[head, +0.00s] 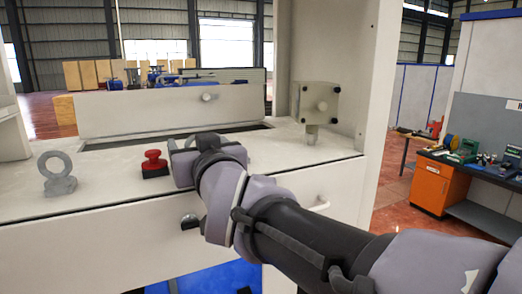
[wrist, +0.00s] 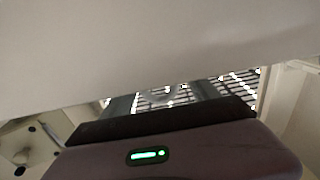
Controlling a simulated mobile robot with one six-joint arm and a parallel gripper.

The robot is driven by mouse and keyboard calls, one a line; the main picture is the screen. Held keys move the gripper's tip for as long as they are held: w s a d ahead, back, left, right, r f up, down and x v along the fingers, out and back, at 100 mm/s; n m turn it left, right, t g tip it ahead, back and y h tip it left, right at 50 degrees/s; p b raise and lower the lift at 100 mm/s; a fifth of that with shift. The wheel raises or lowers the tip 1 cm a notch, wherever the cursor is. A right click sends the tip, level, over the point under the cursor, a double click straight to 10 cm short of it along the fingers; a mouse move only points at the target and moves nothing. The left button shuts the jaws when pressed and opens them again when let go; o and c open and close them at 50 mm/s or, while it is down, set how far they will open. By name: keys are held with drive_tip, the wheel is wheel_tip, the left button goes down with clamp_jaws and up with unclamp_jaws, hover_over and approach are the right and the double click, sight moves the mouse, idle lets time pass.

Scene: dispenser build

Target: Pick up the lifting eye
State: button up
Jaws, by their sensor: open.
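The lifting eye (head: 57,172), a grey ring standing upright on a small base, is on the white counter at the left of the head view. My gripper (head: 181,143) is well to its right, past the red button, low over the counter and apart from the eye. It is open, with its fingertips small and partly hidden by my wrist. I see nothing held in it. The lifting eye does not show in the wrist view, where a pale surface and my own dark housing fill most of the picture.
A red button (head: 154,163) on a black base stands between the lifting eye and my gripper. Behind is a raised white panel (head: 170,108) with a knob. A square plate on a post (head: 317,103) stands at right. The counter around the eye is clear.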

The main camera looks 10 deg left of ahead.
drive_tip(key=shift+s+d, duration=0.15)
drive_tip(key=shift+s+d+r, duration=0.15)
drive_tip(key=shift+s, duration=0.05)
drive_tip(key=c, duration=0.4)
drive_tip(key=shift+w, duration=0.1)
clamp_jaws()
